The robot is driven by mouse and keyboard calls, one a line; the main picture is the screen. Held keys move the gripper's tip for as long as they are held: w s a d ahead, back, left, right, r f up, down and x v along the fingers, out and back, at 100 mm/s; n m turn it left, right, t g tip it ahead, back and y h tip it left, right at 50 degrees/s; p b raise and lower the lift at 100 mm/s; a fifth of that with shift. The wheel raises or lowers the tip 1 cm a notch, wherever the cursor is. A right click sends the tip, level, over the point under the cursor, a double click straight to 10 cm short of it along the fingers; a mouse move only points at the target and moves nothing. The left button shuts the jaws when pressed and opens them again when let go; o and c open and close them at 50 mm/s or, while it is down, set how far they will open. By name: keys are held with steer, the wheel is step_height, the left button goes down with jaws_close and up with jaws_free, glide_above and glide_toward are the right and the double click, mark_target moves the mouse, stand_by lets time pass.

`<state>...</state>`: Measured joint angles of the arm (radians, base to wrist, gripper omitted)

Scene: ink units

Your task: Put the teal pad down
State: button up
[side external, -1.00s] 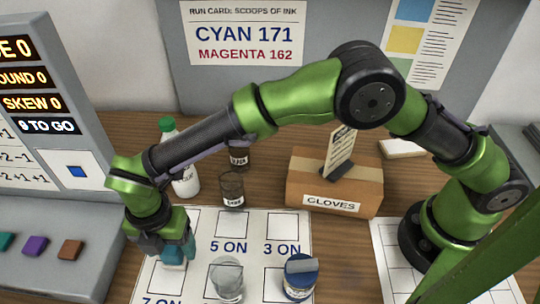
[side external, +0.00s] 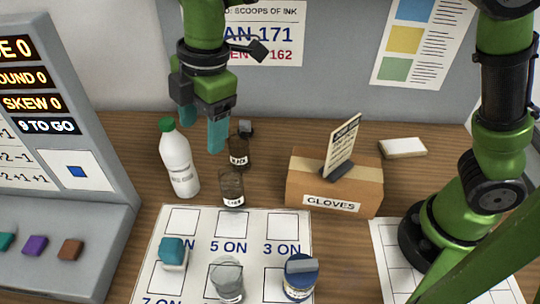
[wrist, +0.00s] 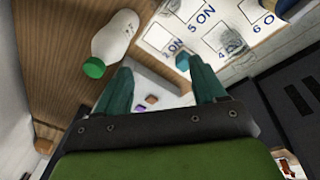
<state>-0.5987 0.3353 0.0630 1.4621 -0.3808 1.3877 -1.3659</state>
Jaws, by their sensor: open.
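The teal pad (side external: 171,250) sits at the left of the white printed sheet (side external: 240,222), on top of a small whitish piece. It covers part of a printed label there. It also shows in the wrist view as a small teal block (wrist: 182,62) on the sheet. My gripper (side external: 202,127) is open and empty, high above the table behind the sheet, well apart from the pad. Its two teal fingers are spread in the wrist view (wrist: 160,70).
A white bottle with a green cap (side external: 178,160) and dark jars (side external: 231,188) stand below my gripper. A clear jar (side external: 227,279) and a blue-lidded jar (side external: 300,276) stand on the sheet. A gloves box (side external: 333,190) is to the right, a console (side external: 60,225) to the left.

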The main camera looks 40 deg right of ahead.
steer(key=s+d+r+m+t+y, duration=0.1)
steer(key=s+d+r+m, duration=0.1)
steer(key=d+m, duration=0.4)
steer(key=s+d+r+m+t, duration=0.1)
steer(key=s+d+r+m, duration=0.2)
steer(key=d, duration=0.6)
steer(key=s+d+f+m+t, duration=0.1)
steer(key=s+d+m, duration=0.1)
steer(key=d+m, duration=0.1)
steer(key=s+d+f+m+t, duration=0.1)
steer(key=s+d+m, duration=0.2)
steer(key=m, duration=0.2)
steer(key=s+d+f+m+t, duration=0.1)
steer(key=s+d+m, duration=0.2)
steer(key=d+m, duration=0.1)
steer(key=shift+d+m, duration=0.1)
steer(key=shift+m, duration=0.3)
steer(key=shift+s+d+f+m+t, duration=0.3)
steer(key=shift+m+t, duration=0.1)
steer(key=shift+m, duration=0.1)
